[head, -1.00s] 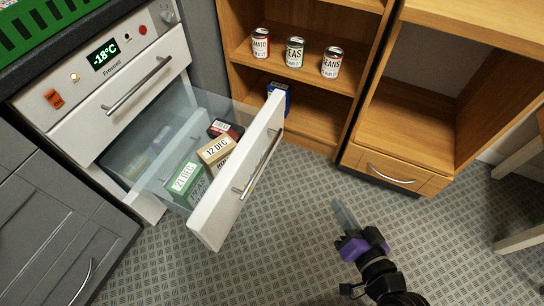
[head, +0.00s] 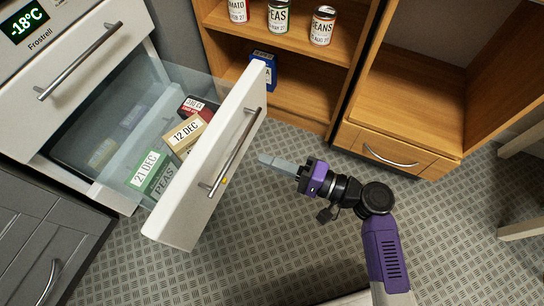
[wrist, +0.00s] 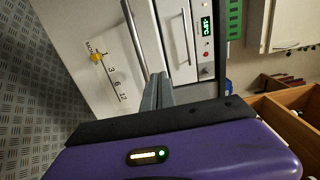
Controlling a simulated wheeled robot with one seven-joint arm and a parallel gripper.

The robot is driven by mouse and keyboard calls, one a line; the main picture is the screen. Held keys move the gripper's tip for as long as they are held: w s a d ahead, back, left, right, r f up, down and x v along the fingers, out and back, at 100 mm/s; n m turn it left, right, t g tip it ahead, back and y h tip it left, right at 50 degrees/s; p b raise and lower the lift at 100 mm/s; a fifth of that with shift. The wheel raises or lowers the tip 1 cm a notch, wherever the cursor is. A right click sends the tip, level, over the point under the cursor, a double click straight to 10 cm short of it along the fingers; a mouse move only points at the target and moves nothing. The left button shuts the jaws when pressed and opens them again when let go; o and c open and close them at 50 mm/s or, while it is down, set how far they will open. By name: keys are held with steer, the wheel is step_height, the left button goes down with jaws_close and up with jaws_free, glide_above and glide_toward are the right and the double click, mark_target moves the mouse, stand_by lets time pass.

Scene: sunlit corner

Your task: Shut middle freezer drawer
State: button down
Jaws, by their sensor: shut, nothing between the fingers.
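The middle freezer drawer stands open, its white front (head: 190,205) pulled well out from the freezer. A metal bar handle (head: 230,155) runs along that front; it also shows in the wrist view (wrist: 135,38). Inside are a green peas box (head: 152,175), a tan box (head: 186,134) and a dark red box (head: 197,108). My gripper (head: 264,159) is shut and empty, its grey fingers pointing at the drawer front from the right. In the head view a small gap seems to separate them from the handle. The fingers also show in the wrist view (wrist: 158,88).
The closed upper drawer (head: 75,75) and the temperature display (head: 23,20) sit above. A wooden shelf (head: 300,95) with cans and a blue box (head: 264,70) stands behind the drawer's far end. A wooden cabinet drawer (head: 390,150) is at right. The patterned floor is clear.

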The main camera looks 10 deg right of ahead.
mark_target(218, 142)
steer(key=b+x, duration=0.2)
steer(key=x, duration=0.8)
steer(key=shift+w+a, duration=0.25)
steer(key=shift+a, duration=0.1)
